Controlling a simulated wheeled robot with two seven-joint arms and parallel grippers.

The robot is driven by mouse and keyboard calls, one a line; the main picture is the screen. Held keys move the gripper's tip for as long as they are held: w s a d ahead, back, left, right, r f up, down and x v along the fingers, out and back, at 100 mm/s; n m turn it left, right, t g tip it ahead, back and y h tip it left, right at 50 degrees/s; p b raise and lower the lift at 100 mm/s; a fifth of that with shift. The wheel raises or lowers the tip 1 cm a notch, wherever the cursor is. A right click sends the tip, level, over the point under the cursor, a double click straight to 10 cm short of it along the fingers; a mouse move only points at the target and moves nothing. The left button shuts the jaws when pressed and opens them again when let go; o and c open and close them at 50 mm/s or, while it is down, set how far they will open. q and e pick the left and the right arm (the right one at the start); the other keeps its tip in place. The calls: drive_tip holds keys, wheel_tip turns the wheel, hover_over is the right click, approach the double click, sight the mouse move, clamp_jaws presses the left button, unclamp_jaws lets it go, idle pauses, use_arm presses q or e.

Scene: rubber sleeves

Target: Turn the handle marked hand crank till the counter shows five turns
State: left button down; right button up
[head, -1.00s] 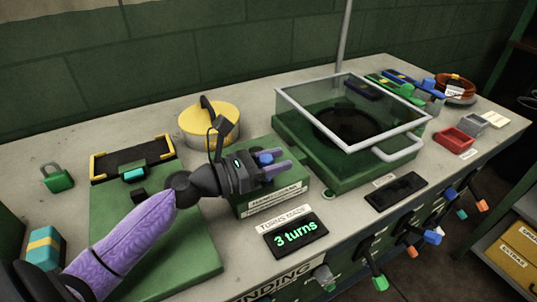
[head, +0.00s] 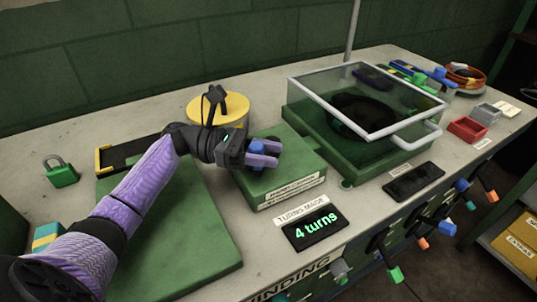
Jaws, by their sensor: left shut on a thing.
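The hand crank is a green box (head: 290,172) with a white label on its front face. Its blue knob (head: 257,146) shows between the fingers of my left gripper (head: 264,152), which is shut on it above the box. The crank arm under the knob is hidden by my gripper. The counter (head: 315,229), a dark display in front of the box, reads "4 turns" in green. My right gripper is not in view.
A yellow-topped drum (head: 236,106) stands right behind my left wrist. A glass-lidded green box (head: 325,135) stands to the right of the crank. A green padlock (head: 60,171) lies at the left. Several coloured knobs stick out along the bench front.

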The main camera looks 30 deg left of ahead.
use_arm(q)
drive_tip(key=shift+s+a+f+m+g+h+b, duration=0.15)
drive_tip(key=shift+a+m+g+h+b, duration=0.2)
drive_tip(key=shift+m+g, duration=0.4)
drive_tip(key=shift+a+g, duration=0.2)
drive_tip(key=shift+g, duration=0.35)
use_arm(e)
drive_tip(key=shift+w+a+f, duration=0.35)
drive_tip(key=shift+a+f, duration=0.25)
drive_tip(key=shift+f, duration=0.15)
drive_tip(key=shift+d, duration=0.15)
